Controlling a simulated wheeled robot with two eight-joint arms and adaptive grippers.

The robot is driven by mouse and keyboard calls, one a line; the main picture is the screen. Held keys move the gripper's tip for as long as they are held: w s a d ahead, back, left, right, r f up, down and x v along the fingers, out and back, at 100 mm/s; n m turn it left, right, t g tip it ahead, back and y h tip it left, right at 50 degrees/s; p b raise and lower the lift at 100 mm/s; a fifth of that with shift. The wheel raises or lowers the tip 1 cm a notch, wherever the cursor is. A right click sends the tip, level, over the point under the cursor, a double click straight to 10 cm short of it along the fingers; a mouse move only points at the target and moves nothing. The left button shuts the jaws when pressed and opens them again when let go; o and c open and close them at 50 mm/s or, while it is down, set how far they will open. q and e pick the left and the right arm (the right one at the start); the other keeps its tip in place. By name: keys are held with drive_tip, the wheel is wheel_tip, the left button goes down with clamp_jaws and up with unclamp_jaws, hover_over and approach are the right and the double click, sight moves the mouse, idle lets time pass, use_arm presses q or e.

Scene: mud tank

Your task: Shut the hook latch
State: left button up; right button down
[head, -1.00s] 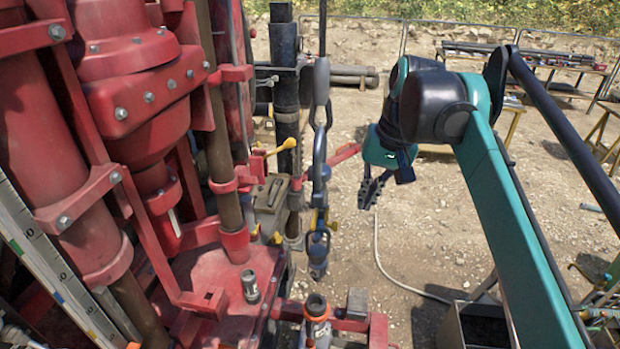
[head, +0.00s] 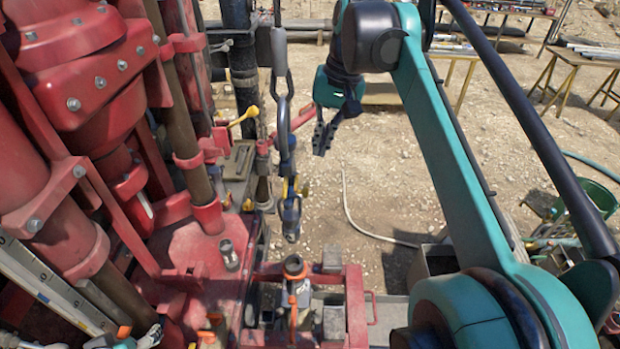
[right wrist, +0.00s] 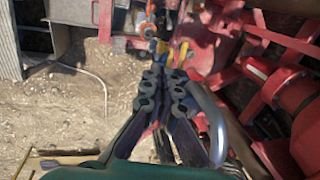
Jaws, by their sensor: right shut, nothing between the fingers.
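The lifting hook (head: 284,120) hangs on a dark link in the middle of the head view, beside the red drill rig. Its upper part is a grey-blue loop. Blue and yellow pieces (head: 291,190) hang below it. The latch itself is too small to make out clearly. My right gripper (head: 322,138) is shut and empty, just right of the hook and apart from it in the picture. In the right wrist view its closed fingers (right wrist: 165,88) point toward blue and yellow parts (right wrist: 165,50), with a curved grey bar (right wrist: 214,118) beside them. My left gripper is out of view.
The red rig (head: 90,80) fills the left side. A red frame (head: 352,310) stands at the bottom middle. A yellow-handled lever (head: 243,116) is left of the hook. A pale hose (head: 365,228) lies on open gravel to the right. Tables stand behind.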

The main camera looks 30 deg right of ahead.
sight(296, 186)
drive_tip(key=x, duration=1)
drive_tip(key=shift+f+p, duration=0.3)
drive_tip(key=shift+f, duration=0.05)
drive_tip(key=shift+s+a+f+t+h, duration=0.2)
drive_tip(key=shift+f+t+h, duration=0.2)
drive_tip(key=shift+t, duration=0.2)
wheel_tip(296, 186, down, 5)
drive_tip(key=t+h+b, duration=0.2)
drive_tip(key=t, duration=0.2)
drive_tip(key=n+t+h+b, duration=0.1)
drive_tip(key=t+h+b, duration=0.1)
drive_tip(key=t, duration=0.2)
drive_tip(key=shift+r, duration=0.1)
drive_tip(key=shift+w+d+b, duration=0.1)
drive_tip(key=shift+w+b, duration=0.05)
drive_tip(key=shift+b, duration=0.2)
idle(0.5)
